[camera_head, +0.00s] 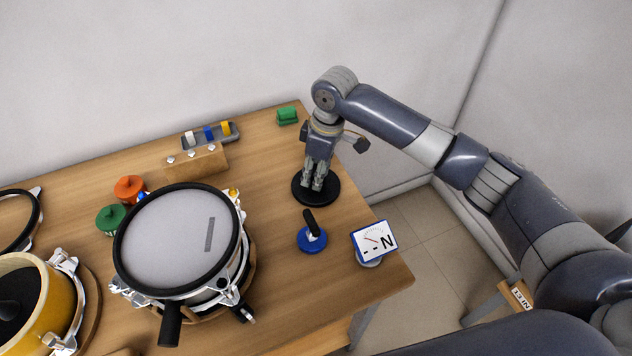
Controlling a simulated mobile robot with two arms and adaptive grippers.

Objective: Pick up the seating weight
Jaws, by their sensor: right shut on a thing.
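The seating weight appears to be the round black disc (330,197) near the right part of the wooden table. My right gripper (314,184) points down over the middle of this disc. Its fingers are shut on the disc's central grip, which they mostly hide. The disc looks level; I cannot tell whether it touches the table or is slightly above it. My left gripper is not in view.
A drum (170,240) with a mesh head is at left. A wooden block (196,162), a tray (233,137) and a green piece (287,116) sit behind.

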